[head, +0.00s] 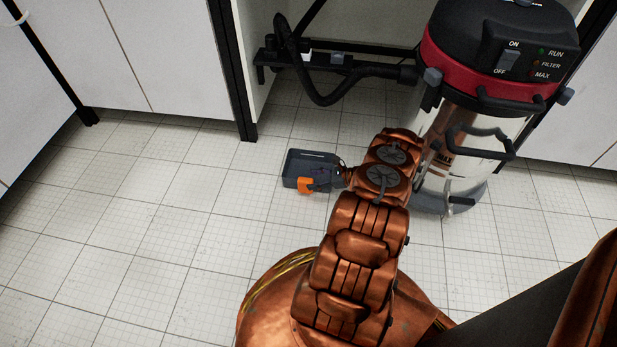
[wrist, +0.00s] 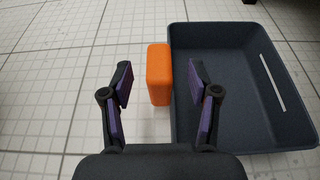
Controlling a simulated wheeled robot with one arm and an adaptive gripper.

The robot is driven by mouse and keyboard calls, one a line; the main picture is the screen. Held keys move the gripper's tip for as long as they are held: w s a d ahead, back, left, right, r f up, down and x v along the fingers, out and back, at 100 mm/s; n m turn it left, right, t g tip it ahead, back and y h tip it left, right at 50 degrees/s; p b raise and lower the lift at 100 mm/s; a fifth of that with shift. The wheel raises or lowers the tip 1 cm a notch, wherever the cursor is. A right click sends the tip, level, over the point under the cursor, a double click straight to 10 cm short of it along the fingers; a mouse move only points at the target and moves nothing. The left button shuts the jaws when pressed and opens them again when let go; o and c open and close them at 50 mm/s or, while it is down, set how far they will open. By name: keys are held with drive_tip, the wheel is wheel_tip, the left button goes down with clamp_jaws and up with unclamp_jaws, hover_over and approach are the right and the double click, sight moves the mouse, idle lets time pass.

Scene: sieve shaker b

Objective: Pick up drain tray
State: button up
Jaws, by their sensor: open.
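The drain tray (head: 306,161) is a shallow dark grey tray lying on the tiled floor near the middle of the head view. An orange grip block (head: 306,184) is on its near side. In the wrist view the tray (wrist: 237,118) fills the right side, with the orange block (wrist: 158,74) at its left wall. My gripper (wrist: 160,78) is open, with the orange block in line between its two fingertips, and I see no contact. In the head view my gripper (head: 330,183) is at the tray's right end, partly hidden by my arm.
A large vacuum with a black and red top (head: 500,60) stands just right of my arm. Its black hose (head: 330,98) runs behind the tray. White cabinets (head: 165,55) line the back. The floor left of the tray is clear.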

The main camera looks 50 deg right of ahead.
sight(308, 180)
drive_tip(key=shift+b+x, duration=0.5)
drive_tip(key=shift+x, duration=1.35)
clamp_jaws()
